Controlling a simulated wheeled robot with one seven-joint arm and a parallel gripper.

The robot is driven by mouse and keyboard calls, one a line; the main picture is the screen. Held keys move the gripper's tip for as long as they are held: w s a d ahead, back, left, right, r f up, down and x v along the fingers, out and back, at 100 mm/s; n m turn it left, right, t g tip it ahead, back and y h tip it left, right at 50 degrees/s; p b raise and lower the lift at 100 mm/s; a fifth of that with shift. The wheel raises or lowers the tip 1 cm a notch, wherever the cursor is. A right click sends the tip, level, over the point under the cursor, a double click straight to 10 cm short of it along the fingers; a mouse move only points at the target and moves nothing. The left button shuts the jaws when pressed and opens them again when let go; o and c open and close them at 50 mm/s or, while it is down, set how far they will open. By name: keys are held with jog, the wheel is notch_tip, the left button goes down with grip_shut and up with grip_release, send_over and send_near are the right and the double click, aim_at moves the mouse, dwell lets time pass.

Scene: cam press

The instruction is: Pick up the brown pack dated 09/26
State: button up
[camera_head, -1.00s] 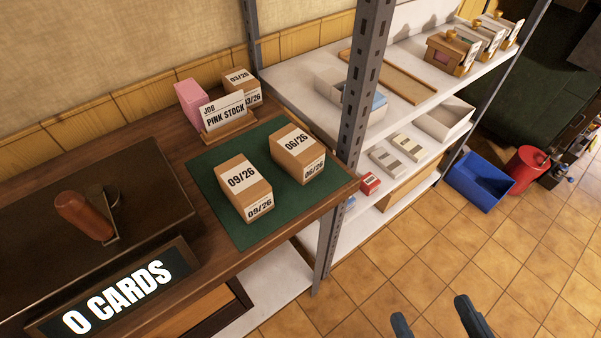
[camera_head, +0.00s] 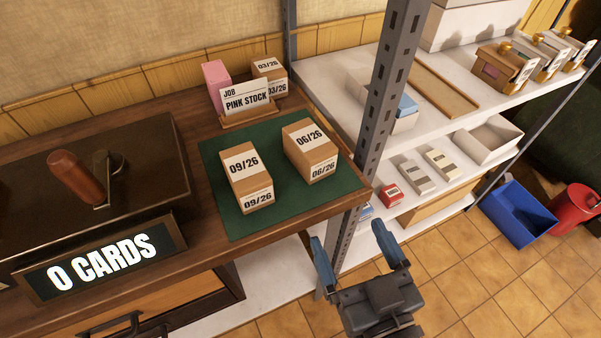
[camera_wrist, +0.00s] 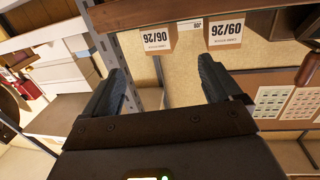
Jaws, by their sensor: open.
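The brown pack dated 09/26 (camera_head: 246,178) sits on the green mat (camera_head: 239,228) on the wooden bench. Its white label shows on top and on the front. A similar brown pack dated 06/26 (camera_head: 311,151) stands to its right, apart from it. My gripper (camera_head: 356,256) is open and empty, in front of the bench's right end, to the right of the 09/26 pack. In the wrist view, the open fingers (camera_wrist: 158,85) point toward the bench edge. The 09/26 pack (camera_wrist: 227,30) and the 06/26 pack (camera_wrist: 157,37) appear upside down there.
A sign reading PINK STOCK (camera_head: 246,97) stands behind the mat, before a pink pack (camera_head: 216,82) and a brown 03/26 pack (camera_head: 269,68). A metal shelf post (camera_head: 384,110) rises beside the bench's right end. A dark press (camera_head: 85,190) stands left of the mat.

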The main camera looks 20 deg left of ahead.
aim_at(249, 178)
jog(key=a, duration=0.4)
jog(key=a+r+n+g+y, duration=0.1)
jog(key=a, duration=0.3)
jog(key=s+a+n+y, duration=0.1)
jog(key=a, duration=0.3)
jog(key=shift+s+r+g+b, duration=0.1)
jog(key=shift+r+g+b, duration=0.2)
jog(key=shift+g+b, duration=0.1)
jog(key=shift+w+a+r, duration=0.1)
jog(key=shift+w+a, duration=0.15)
jog(key=shift+a, duration=0.35)
jog(key=shift+w+a, duration=0.25)
jog(key=shift+a, duration=0.3)
jog(key=shift+p+x, duration=0.4)
jog(key=shift+x, duration=2.45)
jog(key=c, duration=1.2)
